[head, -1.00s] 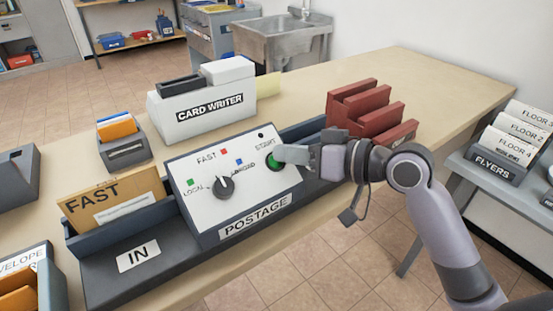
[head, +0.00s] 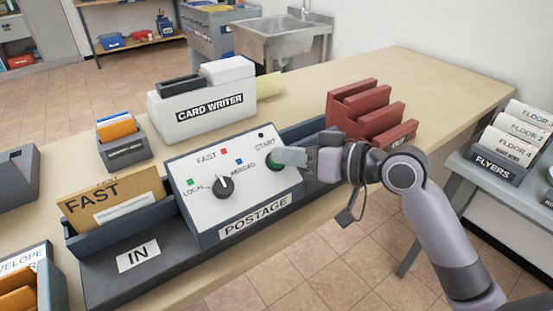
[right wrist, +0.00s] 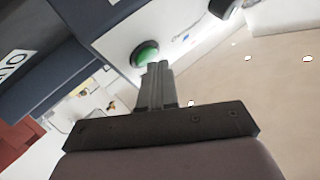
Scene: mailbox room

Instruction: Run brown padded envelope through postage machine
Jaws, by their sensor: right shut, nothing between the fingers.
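The brown padded envelope (head: 112,203), marked FAST, stands on edge in the IN tray (head: 105,268) at the left of the postage machine (head: 205,200). The machine has a dark dial (head: 224,187), small coloured lights and a green START button (head: 274,161). My right gripper (head: 283,157) is shut and empty, its fingertips at the START button and partly covering it. In the right wrist view the green button (right wrist: 146,53) shows just beyond the closed fingertips (right wrist: 158,68); I cannot tell if they touch. My left gripper is not in view.
A white card writer (head: 205,95) and a small card holder (head: 122,140) stand behind the machine. A red rack (head: 370,112) stands right of it, behind my right arm. The table's right far part (head: 430,80) is clear. A FLYERS rack (head: 500,160) stands far right.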

